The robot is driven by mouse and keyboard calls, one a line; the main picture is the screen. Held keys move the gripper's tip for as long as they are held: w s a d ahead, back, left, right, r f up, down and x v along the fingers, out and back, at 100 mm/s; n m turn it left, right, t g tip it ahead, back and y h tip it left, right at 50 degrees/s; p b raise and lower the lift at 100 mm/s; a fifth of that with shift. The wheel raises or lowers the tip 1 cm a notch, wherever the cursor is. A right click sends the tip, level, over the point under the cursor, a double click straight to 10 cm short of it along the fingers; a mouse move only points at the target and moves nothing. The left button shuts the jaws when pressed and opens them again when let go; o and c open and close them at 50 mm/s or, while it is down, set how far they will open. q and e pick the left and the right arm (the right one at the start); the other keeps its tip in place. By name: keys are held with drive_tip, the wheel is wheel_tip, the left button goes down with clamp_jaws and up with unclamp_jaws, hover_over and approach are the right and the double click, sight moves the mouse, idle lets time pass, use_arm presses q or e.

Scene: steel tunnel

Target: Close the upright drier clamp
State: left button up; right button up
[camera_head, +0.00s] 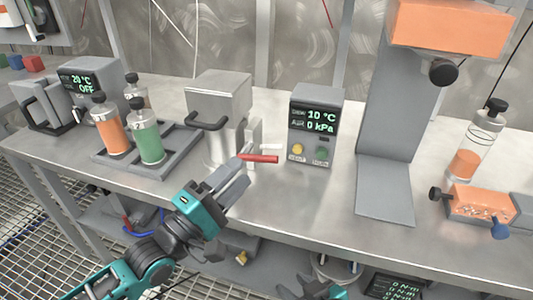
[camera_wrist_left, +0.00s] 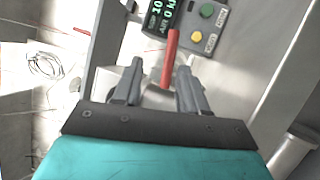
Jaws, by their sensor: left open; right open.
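The upright drier (camera_head: 218,108) is a grey metal vessel with a square lid and a dark side handle, standing on the bench. Its clamp lever has a red grip (camera_head: 260,158), pointing right, low beside the vessel. My left gripper (camera_head: 238,176) is open just in front of the red grip. In the left wrist view the red grip (camera_wrist_left: 171,58) shows between and just beyond the fingers (camera_wrist_left: 160,72); I cannot tell whether they touch it. My right gripper (camera_head: 318,278) is open, low at the bottom edge of the head view, partly cut off and away from the clamp.
A controller (camera_head: 316,125) reading 10 °C and 0 kPa stands right of the drier. A rack (camera_head: 172,153) with orange and green bottles stands left. A tall grey stand (camera_head: 392,110) and an orange device (camera_head: 478,203) are further right. The bench front is clear.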

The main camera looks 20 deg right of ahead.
sight(258, 161)
use_arm(q)
drive_tip(key=x, duration=0.2)
drive_tip(key=f+x, duration=0.1)
drive_tip(key=x, duration=0.2)
drive_tip(key=b+x, duration=0.1)
drive_tip(key=x, duration=0.1)
drive_tip(key=shift+w+d+f, duration=0.15)
drive_tip(key=shift+w+d, duration=0.1)
drive_tip(key=shift+d, duration=0.2)
drive_tip(key=shift+w+d, duration=0.35)
drive_tip(key=shift+d, duration=0.15)
drive_tip(key=shift+c, duration=0.3)
clamp_jaws()
